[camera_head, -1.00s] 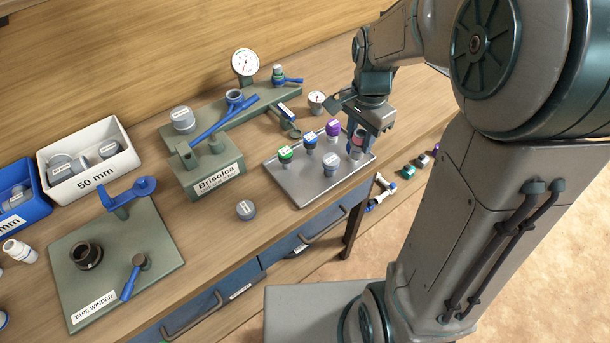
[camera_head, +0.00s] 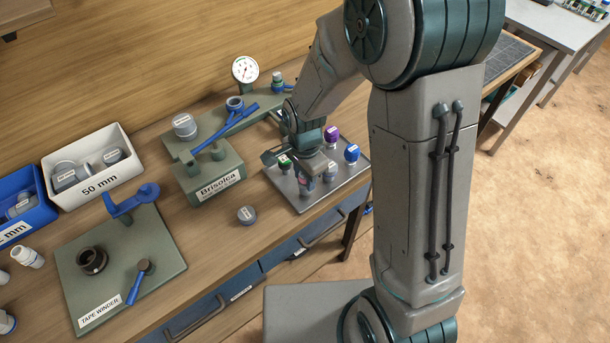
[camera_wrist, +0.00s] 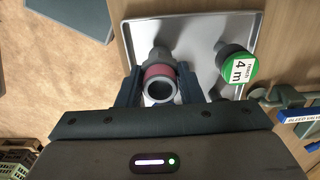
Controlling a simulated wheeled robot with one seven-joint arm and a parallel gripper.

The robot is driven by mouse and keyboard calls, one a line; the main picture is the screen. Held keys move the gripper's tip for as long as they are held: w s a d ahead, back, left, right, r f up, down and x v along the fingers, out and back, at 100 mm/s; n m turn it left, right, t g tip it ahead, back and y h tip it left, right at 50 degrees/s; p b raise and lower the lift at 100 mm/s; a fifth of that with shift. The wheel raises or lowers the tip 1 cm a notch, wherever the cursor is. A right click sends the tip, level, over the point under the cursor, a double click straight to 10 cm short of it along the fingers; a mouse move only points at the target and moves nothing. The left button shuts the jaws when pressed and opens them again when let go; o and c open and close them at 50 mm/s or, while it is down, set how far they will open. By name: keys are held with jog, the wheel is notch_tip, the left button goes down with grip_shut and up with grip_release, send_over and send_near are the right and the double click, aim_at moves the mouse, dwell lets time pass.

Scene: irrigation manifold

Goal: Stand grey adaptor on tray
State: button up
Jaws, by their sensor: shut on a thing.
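My gripper (camera_head: 306,180) is over the front left part of the tray (camera_head: 356,174), pointing down. In the wrist view its two fingers (camera_wrist: 160,86) are shut on a grey adaptor (camera_wrist: 160,91), a hollow grey piece with a pinkish-red band and its open end facing the camera. In the head view the fingers mostly hide it. It looks roughly upright; I cannot tell whether it touches the tray. A green-capped fitting (camera_wrist: 237,66) marked 4 m stands close to the right finger. A grey-topped fitting (camera_head: 330,169) stands on the tray just right of my gripper.
Purple-topped (camera_head: 332,134) and blue-topped (camera_head: 351,153) fittings stand farther back on the tray. A loose grey cap (camera_head: 246,214) lies left of it. The Brisolca block (camera_head: 210,178) and the tape winder board (camera_head: 165,250) are farther left.

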jog(key=shift+f, duration=0.5)
jog(key=shift+f, duration=0.25)
jog(key=o, duration=1.1)
jog(key=shift+r, duration=0.1)
jog(key=shift+c, duration=0.2)
